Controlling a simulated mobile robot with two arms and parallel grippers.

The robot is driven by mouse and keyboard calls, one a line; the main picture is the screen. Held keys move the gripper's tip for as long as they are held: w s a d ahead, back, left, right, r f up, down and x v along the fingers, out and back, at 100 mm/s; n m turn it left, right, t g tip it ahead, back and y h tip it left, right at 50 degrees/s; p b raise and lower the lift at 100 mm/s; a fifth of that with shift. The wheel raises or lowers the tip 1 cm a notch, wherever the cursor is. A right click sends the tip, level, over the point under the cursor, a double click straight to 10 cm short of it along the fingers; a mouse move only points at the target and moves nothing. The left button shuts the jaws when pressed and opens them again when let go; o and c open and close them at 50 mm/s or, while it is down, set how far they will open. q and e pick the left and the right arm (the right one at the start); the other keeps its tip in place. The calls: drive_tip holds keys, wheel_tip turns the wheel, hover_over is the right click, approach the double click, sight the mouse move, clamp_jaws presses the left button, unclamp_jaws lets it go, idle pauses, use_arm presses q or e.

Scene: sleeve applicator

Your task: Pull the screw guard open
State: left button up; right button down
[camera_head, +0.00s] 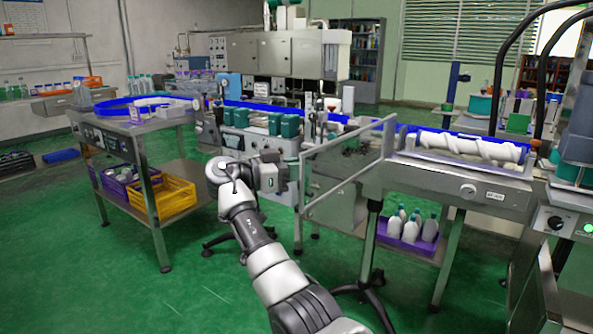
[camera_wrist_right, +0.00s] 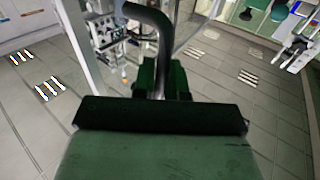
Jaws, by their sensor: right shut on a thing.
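The screw guard appears to be the clear panel in a pale metal frame (camera_head: 343,181) in the middle of the head view. It stands upright and angled out from the machine, with its right edge near the conveyor. My right gripper (camera_head: 288,172) is at the panel's left edge; its fingertips are hard to make out there. In the right wrist view my right gripper (camera_wrist_right: 160,88) is shut on a dark bent handle (camera_wrist_right: 153,18). The white feed screw (camera_head: 470,147) lies uncovered from above in its trough at the right. My left gripper is out of view.
A steel cart (camera_head: 165,118) with blue rails and crates stands at the left. A purple crate of white bottles (camera_head: 408,240) sits under the machine. A black-footed stand (camera_head: 372,285) is close to my right arm. Green floor lies open at the left front.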

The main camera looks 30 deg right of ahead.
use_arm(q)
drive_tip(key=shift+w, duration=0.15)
use_arm(e)
drive_tip(key=shift+d, duration=0.15)
drive_tip(key=shift+r, duration=0.1)
drive_tip(key=c, duration=1.2)
unclamp_jaws()
drive_tip(key=shift+d, duration=0.2)
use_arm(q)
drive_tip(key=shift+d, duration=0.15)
use_arm(e)
drive_tip(key=shift+a, duration=0.1)
use_arm(q)
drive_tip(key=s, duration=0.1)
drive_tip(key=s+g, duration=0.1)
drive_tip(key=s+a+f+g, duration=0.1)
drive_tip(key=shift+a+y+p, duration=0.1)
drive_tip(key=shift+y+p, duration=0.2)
drive_tip(key=shift+p, duration=0.1)
use_arm(e)
drive_tip(key=v, duration=1.1)
drive_tip(key=shift+w, duration=0.1)
